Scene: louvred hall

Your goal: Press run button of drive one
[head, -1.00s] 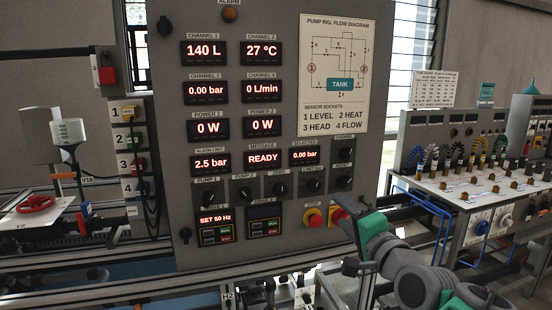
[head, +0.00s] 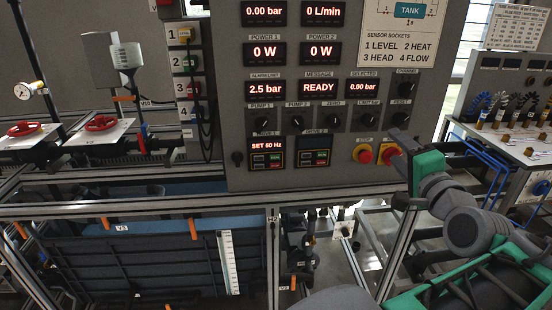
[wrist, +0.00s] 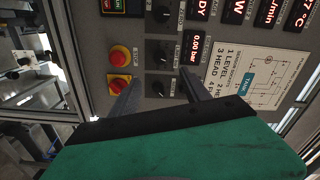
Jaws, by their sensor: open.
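The drive one unit (head: 267,153) is on the lower left of the grey panel in the head view. Its display reads SET 50 Hz. Below the display are a small green run button (head: 275,158) and a red button under it. My gripper (head: 403,150) is in front of the panel's lower right, well to the right of drive one. In the wrist view the two dark fingers of my gripper (wrist: 157,78) are apart with nothing between them. Drive one cannot be made out in the wrist view.
The drive two unit (head: 314,152), with a dark display, is between drive one and the red stop button (head: 364,154). Several black knobs sit above, including the pump 1 knob (head: 262,123). A metal frame rail (head: 150,206) runs below the panel. A bench with cables stands at right.

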